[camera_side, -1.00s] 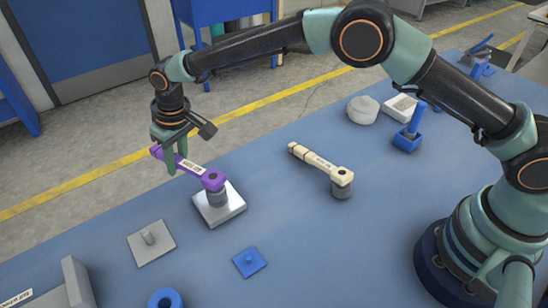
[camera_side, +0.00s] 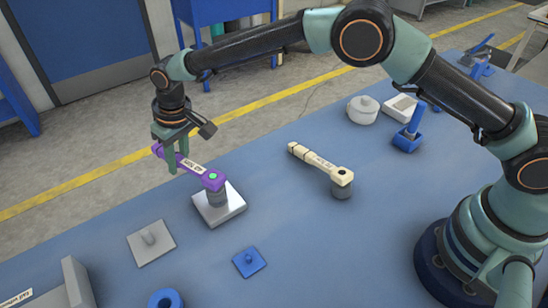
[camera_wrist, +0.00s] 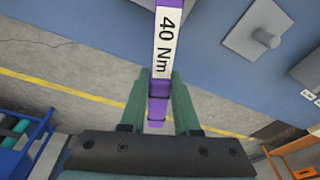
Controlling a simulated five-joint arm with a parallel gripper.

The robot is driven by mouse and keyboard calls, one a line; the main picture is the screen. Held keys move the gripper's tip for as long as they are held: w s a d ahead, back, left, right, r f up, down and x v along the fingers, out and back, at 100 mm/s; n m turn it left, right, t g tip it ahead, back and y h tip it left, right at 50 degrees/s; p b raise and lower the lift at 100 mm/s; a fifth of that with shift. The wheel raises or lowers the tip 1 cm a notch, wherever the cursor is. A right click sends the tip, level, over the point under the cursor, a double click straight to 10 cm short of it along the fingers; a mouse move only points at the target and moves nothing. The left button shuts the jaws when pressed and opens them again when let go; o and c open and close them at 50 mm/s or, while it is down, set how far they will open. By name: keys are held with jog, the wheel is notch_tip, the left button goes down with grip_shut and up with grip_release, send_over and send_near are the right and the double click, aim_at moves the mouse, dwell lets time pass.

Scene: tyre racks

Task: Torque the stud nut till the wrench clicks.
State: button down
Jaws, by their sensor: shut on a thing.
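A purple torque wrench (camera_side: 195,167) lies roughly level, its head over a grey socket or nut (camera_side: 216,197) on a light square metal plate (camera_side: 232,210). A green spot shows on top of the wrench head. The wrist view shows the wrench (camera_wrist: 165,35) with a white label reading 40 Nm. My gripper (camera_side: 178,163) is shut on the wrench handle near its far end, and its fingers (camera_wrist: 160,88) sit on both sides of the handle. The stud itself is hidden under the head.
A cream wrench (camera_side: 320,163) stands to the right on its own grey socket. A grey plate with a stud (camera_side: 151,243), a blue plate with a peg (camera_side: 249,262) and a blue ring (camera_side: 166,299) lie in front. A white round part (camera_side: 363,110) is farther back.

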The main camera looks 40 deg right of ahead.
jog(key=shift+r, duration=2.4)
